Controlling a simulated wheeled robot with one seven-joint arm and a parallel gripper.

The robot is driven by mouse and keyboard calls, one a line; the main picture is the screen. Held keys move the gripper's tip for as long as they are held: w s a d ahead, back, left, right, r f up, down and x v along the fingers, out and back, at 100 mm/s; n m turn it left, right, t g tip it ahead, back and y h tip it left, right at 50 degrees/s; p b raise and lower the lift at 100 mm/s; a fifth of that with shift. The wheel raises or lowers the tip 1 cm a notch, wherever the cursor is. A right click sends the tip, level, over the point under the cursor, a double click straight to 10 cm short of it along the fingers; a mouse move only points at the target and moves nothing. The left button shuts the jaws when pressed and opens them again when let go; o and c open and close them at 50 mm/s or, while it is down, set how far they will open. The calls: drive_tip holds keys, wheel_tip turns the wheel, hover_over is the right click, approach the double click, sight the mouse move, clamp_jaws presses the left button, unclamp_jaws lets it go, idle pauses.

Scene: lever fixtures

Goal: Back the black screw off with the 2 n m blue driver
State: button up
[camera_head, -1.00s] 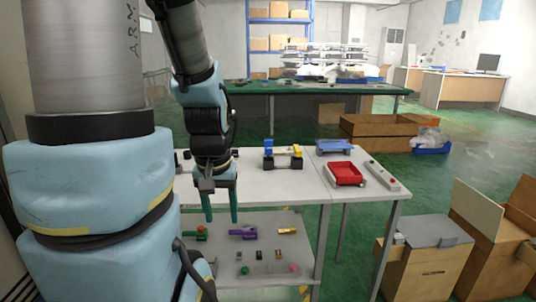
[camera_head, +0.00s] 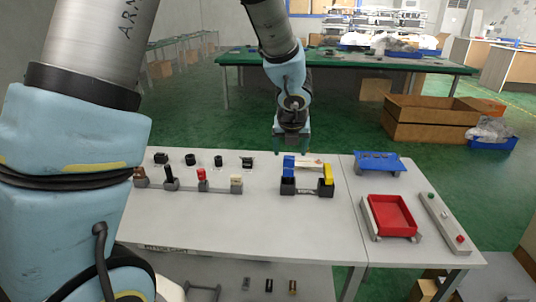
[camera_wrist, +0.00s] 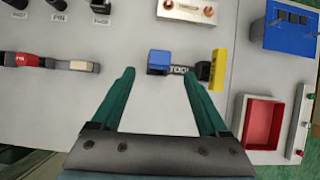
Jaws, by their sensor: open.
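A blue-handled driver (camera_head: 289,166) stands in a dark rack (camera_head: 307,188) on the grey table, beside a yellow-handled driver (camera_head: 328,174). In the wrist view the blue handle (camera_wrist: 159,62) is at the left end of the rack and the yellow one (camera_wrist: 218,70) at the right. My gripper (camera_head: 291,150) is open and empty above the table, with the blue driver between its fingertips' lines in the wrist view. A white block (camera_wrist: 187,10) with two copper-coloured round spots lies behind the rack. I cannot make out a black screw on it; torque markings are unreadable.
A red tray (camera_head: 365,216), a blue panel (camera_head: 378,154) and a grey button strip (camera_head: 442,218) are on the right. Several small fixtures, including a red-topped one (camera_head: 201,175), stand on the left. The table front is clear.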

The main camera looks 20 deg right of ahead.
sight(289, 158)
drive_tip(key=b+x, duration=0.1)
drive_tip(key=x, duration=0.4)
drive_tip(key=shift+w+d+f+b, duration=0.15)
drive_tip(key=shift+w+f+b, duration=0.05)
drive_tip(key=shift+w+b, duration=0.1)
drive_tip(key=shift+b+x, duration=0.65)
drive_tip(key=shift+x, duration=2)
clamp_jaws()
